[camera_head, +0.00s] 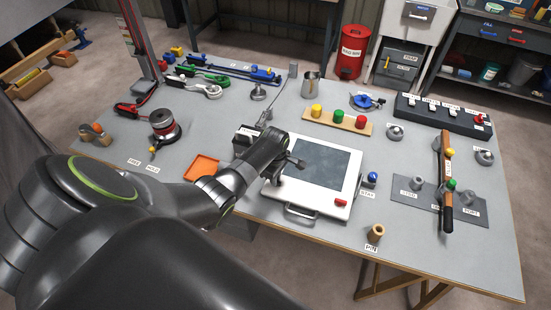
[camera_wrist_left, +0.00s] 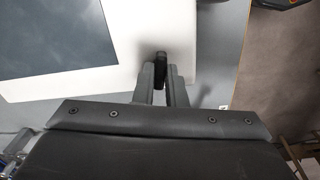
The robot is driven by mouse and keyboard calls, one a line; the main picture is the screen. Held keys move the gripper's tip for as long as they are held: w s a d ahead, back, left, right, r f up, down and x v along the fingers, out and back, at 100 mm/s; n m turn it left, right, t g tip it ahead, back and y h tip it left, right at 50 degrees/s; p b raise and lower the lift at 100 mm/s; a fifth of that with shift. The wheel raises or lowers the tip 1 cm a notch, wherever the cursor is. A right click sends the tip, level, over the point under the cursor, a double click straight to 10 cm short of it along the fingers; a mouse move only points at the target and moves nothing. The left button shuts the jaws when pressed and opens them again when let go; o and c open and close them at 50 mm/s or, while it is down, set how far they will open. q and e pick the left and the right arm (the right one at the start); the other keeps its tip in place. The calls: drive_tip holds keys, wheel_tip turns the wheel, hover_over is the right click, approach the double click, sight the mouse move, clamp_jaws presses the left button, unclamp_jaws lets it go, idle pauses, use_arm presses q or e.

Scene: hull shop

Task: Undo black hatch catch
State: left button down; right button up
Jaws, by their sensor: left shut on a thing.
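The hatch is a white framed panel (camera_head: 318,200) with a dark window, lying on the grey bench in the head view. Its white frame also shows in the left wrist view (camera_wrist_left: 120,82). The black hatch catch (camera_wrist_left: 161,58) stands at the frame's edge in the wrist view. My left gripper (camera_head: 296,163) reaches over the hatch's left side and covers the catch in the head view. In the wrist view its two fingers (camera_wrist_left: 161,82) are shut on the black catch, one on each side. A red catch (camera_head: 341,202) sits on the near right frame corner. My right gripper is not in view.
A metal handle (camera_head: 301,214) projects from the hatch's near edge. An orange tray (camera_head: 201,168) lies left of my forearm. A blue-topped knob (camera_head: 371,179) and a wooden pin (camera_head: 376,232) stand to the right. Three coloured knobs on a wooden board (camera_head: 323,120) are behind.

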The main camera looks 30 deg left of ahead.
use_arm(q)
drive_tip(key=shift+n, duration=1.1)
drive_tip(key=c, duration=1.5)
unclamp_jaws()
drive_tip(key=shift+r, duration=0.1)
drive_tip(key=shift+r, duration=0.5)
wheel_tip(320, 180, up, 16)
drive_tip(key=shift+r+b, duration=0.15)
drive_tip(key=shift+b, duration=1)
